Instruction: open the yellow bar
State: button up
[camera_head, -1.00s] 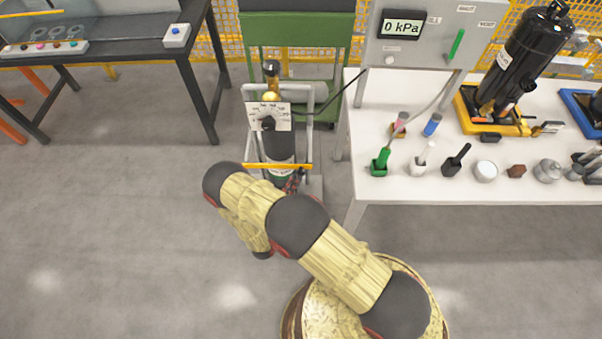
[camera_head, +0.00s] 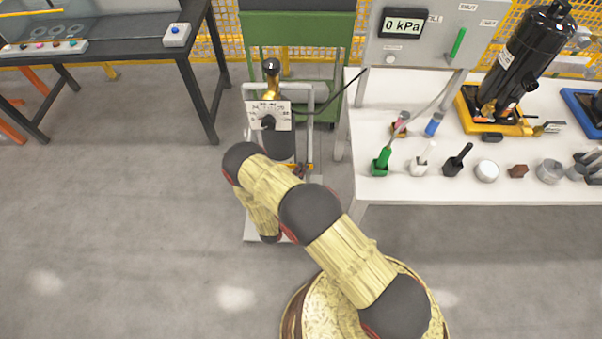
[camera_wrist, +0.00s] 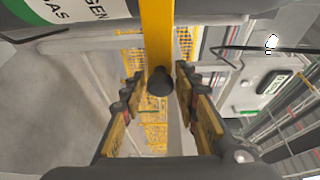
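The yellow bar (camera_head: 308,166) crosses the front of the cylinder cart (camera_head: 310,118). In the wrist view the yellow bar (camera_wrist: 157,35) comes down from the top edge to a dark round end (camera_wrist: 159,82). My gripper (camera_wrist: 158,78) is open, with one finger on each side of this end. I see gaps between the fingers and the bar. The dark gas cylinder (camera_head: 281,146) stands behind the bar, and its white-and-green label (camera_wrist: 75,14) shows in the wrist view.
A white table (camera_head: 400,188) with small tools and pots stands right of the cart. A grey panel (camera_head: 425,45) reads 0 kPa. A dark hose runs from the cart to it. A black-framed table (camera_head: 110,55) stands at the left. The floor at the left is clear.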

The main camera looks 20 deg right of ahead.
jog(key=c, duration=0.6)
grip_shut()
